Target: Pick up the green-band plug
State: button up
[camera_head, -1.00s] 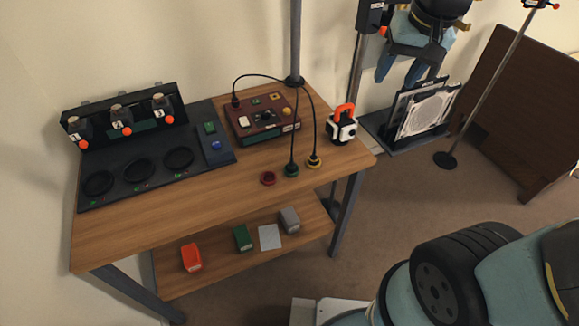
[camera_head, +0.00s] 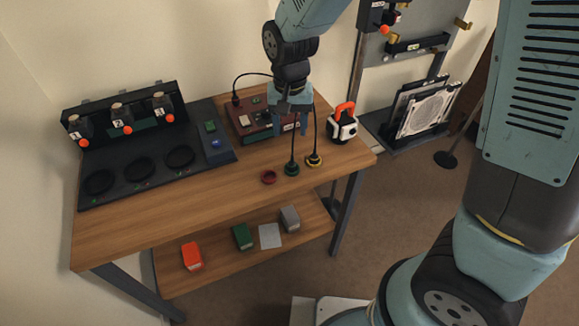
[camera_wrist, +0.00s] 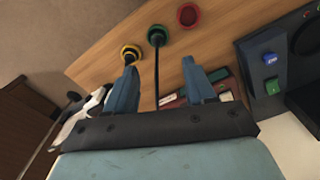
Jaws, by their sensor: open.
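The green-band plug (camera_head: 292,169) stands near the front edge of the wooden table, with a black cable rising from it. In the wrist view the green-band plug (camera_wrist: 157,36) is beyond the fingertips, roughly midway between them. My gripper (camera_head: 291,130) is open and empty above the table, in front of the dark red box and above the plug. In the wrist view the two blue fingers of my gripper (camera_wrist: 159,68) stand apart with the black cable running between them. No finger visibly touches the plug.
A yellow-banded plug (camera_head: 314,160) with its own cable stands close to the right. A dark red ring (camera_head: 268,177) lies to the left. The dark red box (camera_head: 250,120) is behind, and a white device with an orange handle (camera_head: 343,125) stands at right.

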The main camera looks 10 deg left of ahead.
send_over(292, 163)
jog(key=f, duration=0.7)
jog(key=shift+s+a+f, duration=0.15)
jog(key=shift+a+f, duration=0.05)
jog(key=shift+f, duration=0.05)
jog(key=shift+d+f, duration=0.2)
jog(key=shift+f, duration=2.35)
jog(key=shift+c, duration=0.3)
grip_shut()
jog(key=shift+r, duration=0.6)
jog(key=s+d+r, duration=0.4)
jog(key=s+r, duration=0.7)
jog(key=s, duration=0.2)
jog(key=shift+d+r, duration=0.4)
